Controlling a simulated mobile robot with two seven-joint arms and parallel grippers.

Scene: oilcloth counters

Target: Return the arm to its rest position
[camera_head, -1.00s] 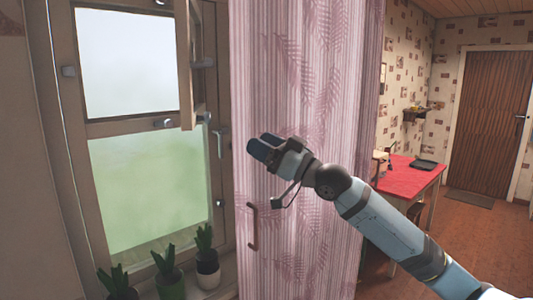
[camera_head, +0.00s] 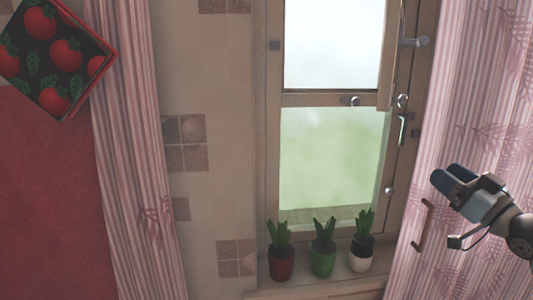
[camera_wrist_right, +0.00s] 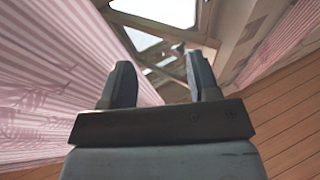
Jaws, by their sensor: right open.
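My right gripper (camera_head: 452,179) is at the right edge of the head view, raised in front of the pink striped curtain (camera_head: 480,90). Its two dark fingers point up and to the left, and part of my right arm shows behind it. In the right wrist view the fingers (camera_wrist_right: 160,85) stand apart with nothing between them, so the gripper is open and empty. The right-hand curtain also shows there (camera_wrist_right: 60,70), beside the fingers. My left gripper is in neither view.
A wooden-framed window (camera_head: 330,150) stands left of the gripper. Several potted plants, one in a green pot (camera_head: 322,262), stand on the sill (camera_head: 310,289). A curved handle (camera_head: 422,226) is near the gripper. A second curtain (camera_head: 130,150) and a tomato picture (camera_head: 55,50) are at left.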

